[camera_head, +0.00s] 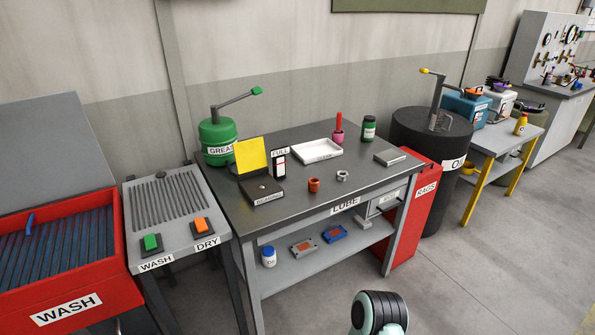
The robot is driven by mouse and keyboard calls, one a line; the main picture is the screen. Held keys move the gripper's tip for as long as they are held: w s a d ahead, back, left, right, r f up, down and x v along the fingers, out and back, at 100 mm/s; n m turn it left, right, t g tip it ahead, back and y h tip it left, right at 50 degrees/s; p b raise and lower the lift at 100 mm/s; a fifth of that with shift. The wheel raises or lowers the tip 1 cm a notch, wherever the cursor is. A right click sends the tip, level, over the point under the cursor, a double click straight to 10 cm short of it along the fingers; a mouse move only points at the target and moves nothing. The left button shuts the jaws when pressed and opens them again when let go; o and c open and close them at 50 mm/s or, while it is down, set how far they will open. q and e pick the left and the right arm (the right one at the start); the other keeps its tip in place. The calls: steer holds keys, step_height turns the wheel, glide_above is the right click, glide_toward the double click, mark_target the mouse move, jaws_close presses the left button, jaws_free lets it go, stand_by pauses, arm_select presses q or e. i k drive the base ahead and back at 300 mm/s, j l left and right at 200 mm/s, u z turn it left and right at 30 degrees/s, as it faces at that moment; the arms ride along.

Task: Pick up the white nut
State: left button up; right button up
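A small whitish-grey nut (342,176) with a hole sits on the dark top of the bench labelled LUBE (300,212). Nothing touches the whitish nut from above. A dark rounded part of my own arm with mint-green trim shows at the bottom edge, well in front of the bench. No gripper fingers are in view, so I cannot see either gripper.
On the bench are a green grease pump (217,140), a black box with a raised yellow lid (251,156), a white tray (316,151), a pink pot (338,136), a green jar (369,128) and a grey block (389,157). The bench top in front of the nuts is clear.

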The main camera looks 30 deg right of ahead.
mark_target(343, 176)
steer(key=l+u, duration=0.35)
steer(key=l, duration=0.15)
steer(key=l+u, duration=0.35)
steer(key=l, duration=0.15)
steer(key=k+l+u, duration=0.2)
steer(key=l, duration=0.35)
steer(key=l+u, duration=0.2)
steer(key=l, duration=0.3)
steer(key=k+l, duration=0.1)
steer(key=l, duration=0.25)
steer(key=k+l, duration=0.1)
steer(key=l, duration=0.25)
steer(key=k+l+u, duration=0.1)
steer(key=l, duration=0.3)
